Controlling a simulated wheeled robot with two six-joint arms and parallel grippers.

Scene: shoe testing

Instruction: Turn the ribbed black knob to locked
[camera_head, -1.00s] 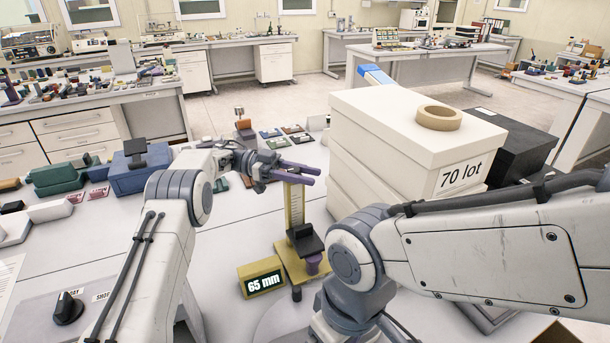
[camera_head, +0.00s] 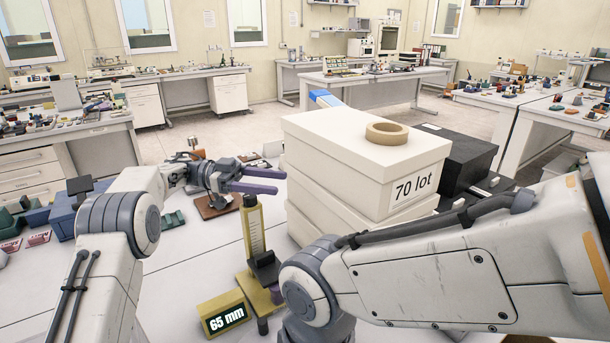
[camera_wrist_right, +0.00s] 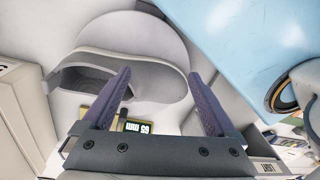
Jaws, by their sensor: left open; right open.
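I cannot make out a ribbed black knob in either current view. A yellow height gauge (camera_head: 255,232) with a black block (camera_head: 264,268) stands on the table between my arms. My left gripper (camera_head: 277,181) is open and empty, its purple fingers level just above and behind the gauge's top. My right gripper (camera_wrist_right: 160,75) is open in the right wrist view, its fingers over a grey shoe (camera_wrist_right: 88,50) and apart. In the head view my right forearm hides most of that gripper. The gauge's yellow display (camera_head: 222,316) reads 65 mm; it also shows in the wrist view (camera_wrist_right: 136,127).
Stacked white boxes (camera_head: 350,165) marked "70 lot" carry a tape roll (camera_head: 388,133), with a black box (camera_head: 468,160) behind on the right. A blue box (camera_head: 62,215) and red cards (camera_head: 38,239) lie at the left. The white table (camera_head: 175,280) is clear left of the display.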

